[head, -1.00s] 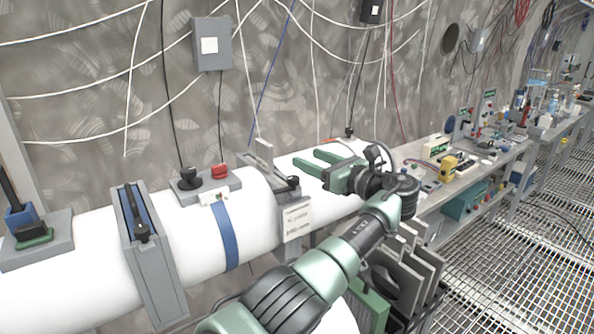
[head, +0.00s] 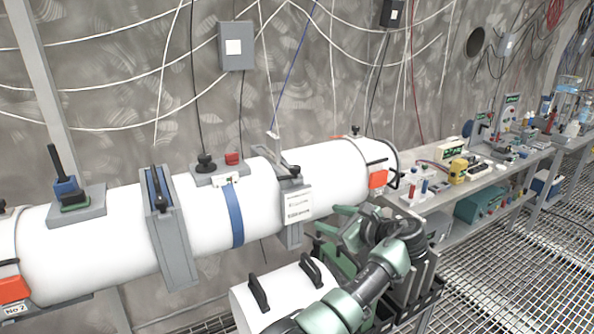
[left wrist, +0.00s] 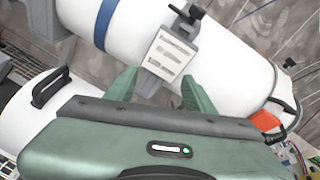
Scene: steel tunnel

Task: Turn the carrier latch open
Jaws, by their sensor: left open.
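A long white tube (head: 110,235) runs along the wall. A grey clamp with a white label plate (head: 298,205) and a black knob (head: 292,174) sits round it; the label also shows in the left wrist view (left wrist: 170,52). A grey gate (head: 172,240) with a black lever stands farther left. A shorter white cylinder with black handles (head: 280,295) lies below. I cannot tell which fitting is the carrier latch. My left gripper (head: 338,223) is open and empty, in front of and below the label clamp. Its two green fingers (left wrist: 160,90) point toward the tube. My right gripper is out of view.
An orange tag (head: 377,179) and a black handle mark the tube's right end. A bench with a yellow device (head: 458,169) and small items stands right. Grating floor (head: 500,240) is open at lower right. Cables hang on the wall.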

